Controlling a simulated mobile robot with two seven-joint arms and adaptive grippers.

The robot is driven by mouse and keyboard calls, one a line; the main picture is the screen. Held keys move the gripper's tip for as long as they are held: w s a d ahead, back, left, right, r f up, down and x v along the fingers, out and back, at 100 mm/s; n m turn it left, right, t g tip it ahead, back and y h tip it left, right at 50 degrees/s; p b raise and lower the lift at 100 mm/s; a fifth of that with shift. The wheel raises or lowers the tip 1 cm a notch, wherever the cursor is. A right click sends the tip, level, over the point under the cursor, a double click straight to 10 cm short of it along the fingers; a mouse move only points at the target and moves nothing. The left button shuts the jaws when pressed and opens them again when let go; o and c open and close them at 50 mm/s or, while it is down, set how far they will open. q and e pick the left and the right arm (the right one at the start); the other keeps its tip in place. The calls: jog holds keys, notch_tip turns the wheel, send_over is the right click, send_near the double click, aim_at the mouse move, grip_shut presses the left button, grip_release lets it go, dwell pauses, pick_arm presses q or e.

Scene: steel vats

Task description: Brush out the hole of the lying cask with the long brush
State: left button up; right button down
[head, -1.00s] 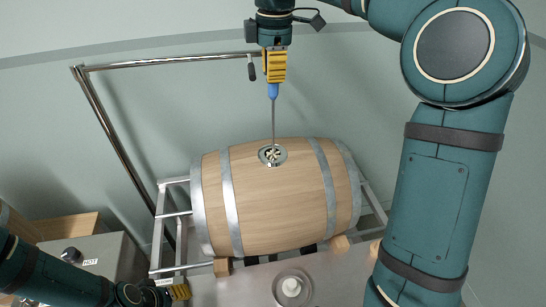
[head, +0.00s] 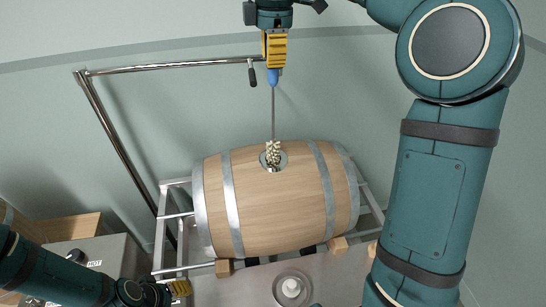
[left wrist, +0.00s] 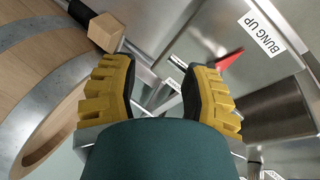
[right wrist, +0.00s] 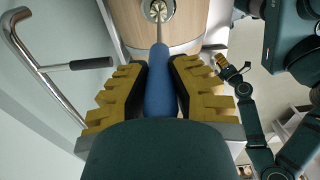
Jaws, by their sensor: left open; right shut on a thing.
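The wooden cask (head: 285,205) lies on its side with grey metal hoops, its hole (head: 267,166) in a round metal plate facing up. My right gripper (head: 274,68) is shut on the blue handle (right wrist: 160,85) of the long brush, above the cask. The brush's thin rod (head: 273,110) hangs straight down. Its pale bristles (head: 273,150) show at the hole's mouth; I cannot tell whether their lower end is inside. My left gripper (head: 183,288) is low at the left, apart from the cask. In the left wrist view it is open and empty (left wrist: 158,95).
A metal rack (head: 172,215) with wooden blocks (head: 223,267) carries the cask. A bent steel pipe with a handle (head: 253,72) runs behind and left. A round dish (head: 305,290) holding a white piece sits in front. A steel box labelled HOT (head: 110,254) stands at left.

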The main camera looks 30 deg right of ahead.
jog(key=shift+r, duration=3.6)
jog(key=shift+s, duration=0.1)
